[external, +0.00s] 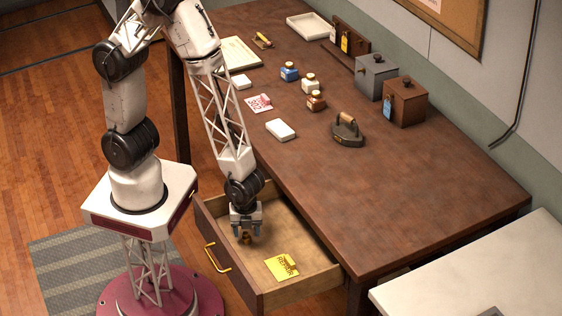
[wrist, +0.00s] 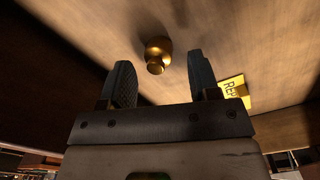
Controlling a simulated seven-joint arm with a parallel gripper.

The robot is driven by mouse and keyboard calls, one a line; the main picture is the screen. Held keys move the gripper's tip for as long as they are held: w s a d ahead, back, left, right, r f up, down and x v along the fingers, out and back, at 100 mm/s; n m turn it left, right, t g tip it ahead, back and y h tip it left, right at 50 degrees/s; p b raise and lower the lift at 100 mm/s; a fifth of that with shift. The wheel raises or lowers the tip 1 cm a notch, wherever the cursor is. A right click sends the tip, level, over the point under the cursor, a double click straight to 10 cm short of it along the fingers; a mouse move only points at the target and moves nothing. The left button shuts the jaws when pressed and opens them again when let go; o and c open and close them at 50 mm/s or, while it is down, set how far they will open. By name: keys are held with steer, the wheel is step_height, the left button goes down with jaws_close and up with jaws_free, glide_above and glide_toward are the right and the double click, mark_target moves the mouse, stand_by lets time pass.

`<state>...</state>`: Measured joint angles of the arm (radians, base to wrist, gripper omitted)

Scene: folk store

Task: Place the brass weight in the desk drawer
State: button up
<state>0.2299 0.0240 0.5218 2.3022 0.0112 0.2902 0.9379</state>
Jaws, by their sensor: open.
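The desk drawer (external: 318,271) is pulled open at the front of the desk. The small brass weight (external: 246,238) is inside it, on the drawer floor towards the left, partly hidden by my gripper in the external view. In the wrist view the brass weight (wrist: 157,54) is on the wooden drawer floor, beyond and between the fingertips, with a gap to each finger. My gripper (external: 246,226) is open and empty, pointing down into the drawer just above the weight. Its two fingers also show in the wrist view (wrist: 160,80).
A yellow note (external: 282,267) lies in the drawer right of the weight. The drawer walls surround my gripper. On the desk top (external: 400,190) are a flat iron (external: 347,131), small bottles (external: 310,84), a white box (external: 280,129) and two canisters (external: 404,102).

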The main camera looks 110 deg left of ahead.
step_height(320, 180, up, 10)
stand_by(0.6)
stand_by(0.6)
step_height(320, 180, up, 15)
steer(key=n+t, duration=0.1)
steer(key=n, duration=0.5)
glide_above(247, 233)
steer(key=s+a, duration=0.4)
steer(key=a, duration=0.1)
steer(key=s+a+r+n, duration=0.2)
steer(key=s+r+n, duration=0.1)
steer(key=s+r, duration=0.2)
steer(key=s+a+r+n+t, duration=0.1)
steer(key=s+a+r+n, duration=0.2)
steer(key=r, duration=0.4)
steer(key=s+n, duration=0.1)
steer(key=s, duration=0.1)
steer(key=shift+s+r+t, duration=0.25)
steer(key=shift+s+t, duration=0.05)
steer(key=shift+s, duration=0.05)
